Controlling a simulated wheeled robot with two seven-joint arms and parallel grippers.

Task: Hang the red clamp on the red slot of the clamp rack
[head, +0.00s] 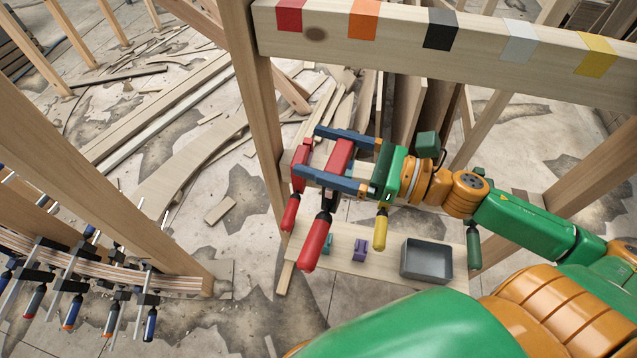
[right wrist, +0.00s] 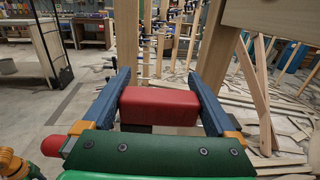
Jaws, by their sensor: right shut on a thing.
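In the head view my right gripper (head: 308,151) reaches in from the right. Its blue fingers are shut on the red clamp (head: 341,155), whose red block lies between them. A dark rod and a red handle (head: 315,242) hang below. The wrist view also shows the red block (right wrist: 159,106) between the fingers. The clamp rack's upper beam (head: 405,32) carries coloured patches; the red patch (head: 290,15) is at its left end, above and left of the clamp, apart from it. My left gripper is not in view.
More red parts (head: 291,210) show left of the gripper; whether they belong to another clamp is unclear. Yellow (head: 381,228) and green (head: 474,248) handles hang nearby. A lower shelf holds a grey tray (head: 427,259) and small purple piece (head: 360,249). A post (head: 254,110) stands at left.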

